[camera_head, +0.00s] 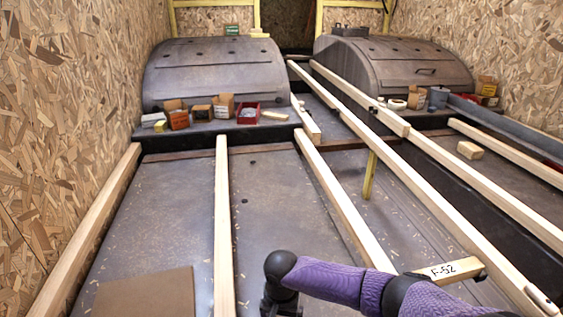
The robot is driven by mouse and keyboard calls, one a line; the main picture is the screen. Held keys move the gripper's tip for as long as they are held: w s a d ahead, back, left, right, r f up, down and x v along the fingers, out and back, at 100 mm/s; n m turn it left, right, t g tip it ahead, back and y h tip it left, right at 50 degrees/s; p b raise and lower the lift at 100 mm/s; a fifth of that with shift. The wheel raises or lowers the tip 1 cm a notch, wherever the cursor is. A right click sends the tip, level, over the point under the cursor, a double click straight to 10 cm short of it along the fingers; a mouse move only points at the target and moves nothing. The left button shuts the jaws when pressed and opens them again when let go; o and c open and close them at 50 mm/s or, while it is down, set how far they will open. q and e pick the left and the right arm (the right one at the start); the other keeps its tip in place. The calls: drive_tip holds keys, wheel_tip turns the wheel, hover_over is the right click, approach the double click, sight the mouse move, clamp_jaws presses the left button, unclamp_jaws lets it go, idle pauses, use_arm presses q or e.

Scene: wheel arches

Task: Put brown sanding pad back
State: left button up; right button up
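I cannot tell for sure which thing is the brown sanding pad. A small tan block (470,150) lies alone on the grey floor panel at the right, between wooden battens. A flat brown sheet (145,294) lies at the bottom left, cut off by the frame edge. My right arm, in a purple sleeve, comes in from the bottom right. Its dark gripper (281,305) points down at the bottom middle, well apart from the tan block and right of the brown sheet. Its fingertips are cut off or too dark to read. My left gripper is out of view.
Two grey wheel arches (215,75) (392,68) stand at the back. Small boxes, a red tray (248,114) and a yellow block (160,126) sit on the ledge before the left arch. Long battens (222,220) cross the floor. A piece marked F-52 (449,270) lies near my arm.

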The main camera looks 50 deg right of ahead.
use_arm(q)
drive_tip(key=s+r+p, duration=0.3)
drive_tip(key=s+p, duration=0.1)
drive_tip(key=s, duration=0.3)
use_arm(e)
wheel_tip(320, 180, up, 5)
drive_tip(key=shift+f, duration=0.15)
use_arm(q)
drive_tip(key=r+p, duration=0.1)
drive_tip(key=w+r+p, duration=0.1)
drive_tip(key=p, duration=0.1)
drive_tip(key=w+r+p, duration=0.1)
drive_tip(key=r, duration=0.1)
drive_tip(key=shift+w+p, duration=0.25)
drive_tip(key=shift+p, duration=0.15)
use_arm(e)
wheel_tip(320, 180, up, 8)
drive_tip(key=shift+f, duration=0.25)
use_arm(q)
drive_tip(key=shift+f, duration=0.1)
use_arm(e)
drive_tip(key=shift+f, duration=0.1)
